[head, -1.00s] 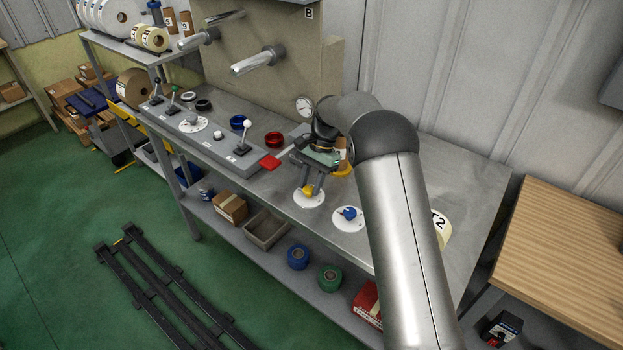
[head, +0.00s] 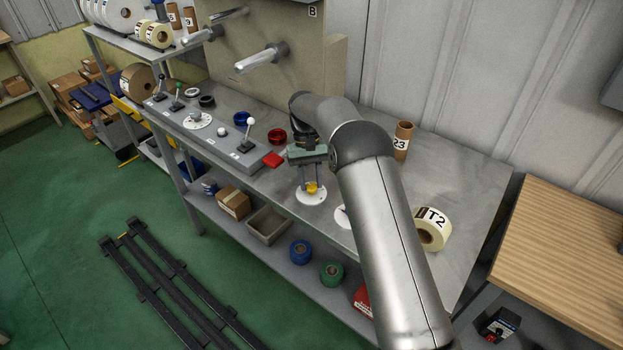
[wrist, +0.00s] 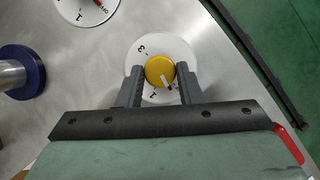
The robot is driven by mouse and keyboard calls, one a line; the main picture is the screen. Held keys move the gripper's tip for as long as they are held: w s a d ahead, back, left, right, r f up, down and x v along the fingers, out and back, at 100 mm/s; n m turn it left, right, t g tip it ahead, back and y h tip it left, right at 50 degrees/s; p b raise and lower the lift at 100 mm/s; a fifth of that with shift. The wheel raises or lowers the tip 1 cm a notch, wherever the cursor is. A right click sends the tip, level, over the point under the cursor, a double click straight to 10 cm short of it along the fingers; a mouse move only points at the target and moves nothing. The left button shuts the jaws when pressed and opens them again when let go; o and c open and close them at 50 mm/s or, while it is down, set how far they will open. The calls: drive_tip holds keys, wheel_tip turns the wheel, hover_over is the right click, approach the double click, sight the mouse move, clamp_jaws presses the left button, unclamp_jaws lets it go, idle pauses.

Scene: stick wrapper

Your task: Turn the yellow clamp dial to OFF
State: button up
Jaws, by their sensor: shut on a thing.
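The yellow clamp dial (head: 312,188) is a round knob on a white disc (head: 299,196) on the steel bench. In the wrist view the yellow knob (wrist: 160,70) has a white pointer mark with a small red mark by it at its lower right. The white disc (wrist: 135,58) shows a 3 at its upper left and a 1 at the bottom. The OFF label cannot be made out. My gripper (wrist: 162,77) is shut on the yellow knob, one finger on each side. In the head view my gripper (head: 311,184) comes down on it from above.
A white disc (head: 342,217) is partly hidden behind my arm. A T2 tape roll (head: 432,229) and a cardboard tube (head: 403,140) stand to the right. A grey lever panel (head: 228,153) and a red piece (head: 273,159) lie to the left.

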drive_tip(key=shift+a+r+n+t+h, duration=0.1)
drive_tip(key=shift+n+t+h, duration=0.3)
drive_tip(key=shift+n, duration=1.2)
drive_tip(key=o, duration=1)
drive_tip(key=shift+c, duration=0.2)
